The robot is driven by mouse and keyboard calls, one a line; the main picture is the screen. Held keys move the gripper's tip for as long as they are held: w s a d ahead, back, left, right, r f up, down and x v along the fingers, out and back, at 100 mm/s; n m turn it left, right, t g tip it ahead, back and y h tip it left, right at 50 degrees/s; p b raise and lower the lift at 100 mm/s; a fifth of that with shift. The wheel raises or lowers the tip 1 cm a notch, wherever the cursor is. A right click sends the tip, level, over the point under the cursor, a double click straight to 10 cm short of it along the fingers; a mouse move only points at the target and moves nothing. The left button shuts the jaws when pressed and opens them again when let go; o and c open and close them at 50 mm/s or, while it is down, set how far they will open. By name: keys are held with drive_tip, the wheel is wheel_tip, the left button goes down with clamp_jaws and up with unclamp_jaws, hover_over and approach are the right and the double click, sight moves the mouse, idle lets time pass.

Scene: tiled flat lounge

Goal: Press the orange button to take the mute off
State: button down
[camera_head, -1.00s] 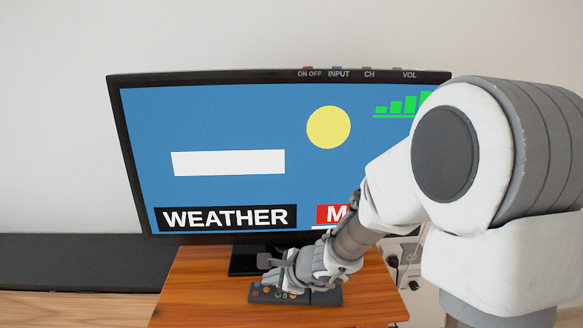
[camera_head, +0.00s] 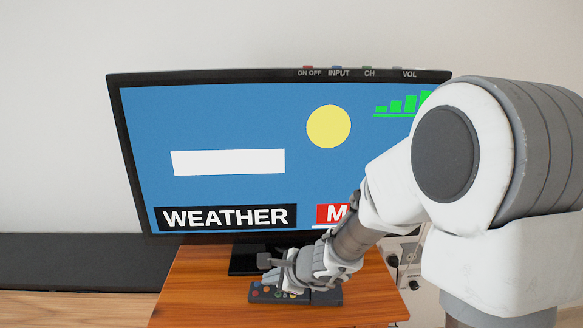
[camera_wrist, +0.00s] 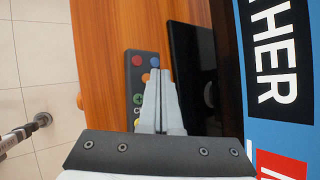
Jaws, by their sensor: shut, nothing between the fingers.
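The dark remote (camera_head: 325,298) lies on the wooden table in front of the TV. In the wrist view, the remote (camera_wrist: 135,70) shows coloured buttons near its end: red, blue, and an orange button (camera_wrist: 146,77) just below them. My gripper (camera_wrist: 160,73) is shut and empty, its tips over the remote, right beside the orange button. I cannot tell whether they touch it. In the head view my gripper (camera_head: 268,280) hides part of the remote. The TV screen (camera_head: 230,120) shows WEATHER and a red label (camera_head: 325,214) starting with M, partly hidden by my arm.
The TV's dark stand (camera_head: 245,262) is close behind the remote. The wooden table (camera_head: 200,290) is clear to the left of the remote. White boxes with dark knobs (camera_head: 405,260) stand at the right, behind my arm.

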drive_tip(key=shift+f+b, duration=0.4)
drive_tip(key=shift+b, duration=0.05)
drive_tip(key=shift+f, duration=0.15)
idle(0.4)
drive_tip(key=shift+r, duration=0.65)
wheel_tip(320, 180, up, 6)
drive_tip(key=p, duration=0.5)
idle(0.6)
